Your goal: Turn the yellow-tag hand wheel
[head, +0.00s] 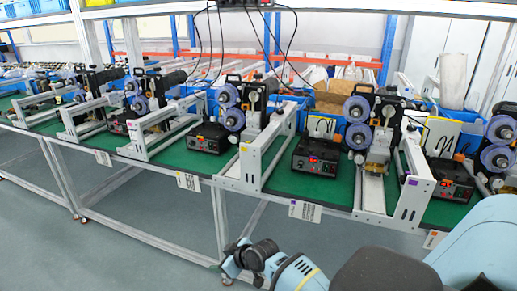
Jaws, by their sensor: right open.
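A small yellow tag (243,147) is on the end plate of a white frame (245,170) at the middle of the bench. A coder with blue reels (234,119) stands behind this frame. I cannot pick out the hand wheel for certain; it is too small to tell at this distance. My right gripper (230,264) is low in front of the bench, at the bottom of the view, and apart from the coders. It is open, with its fingers hard to make out. My left gripper is not in view.
Similar coders line the green bench (145,150) on both sides. A frame with a purple tag (412,183) stands to the right. Black control boxes (317,156) sit between frames. Cables (275,50) hang from above. The floor (140,240) in front is clear.

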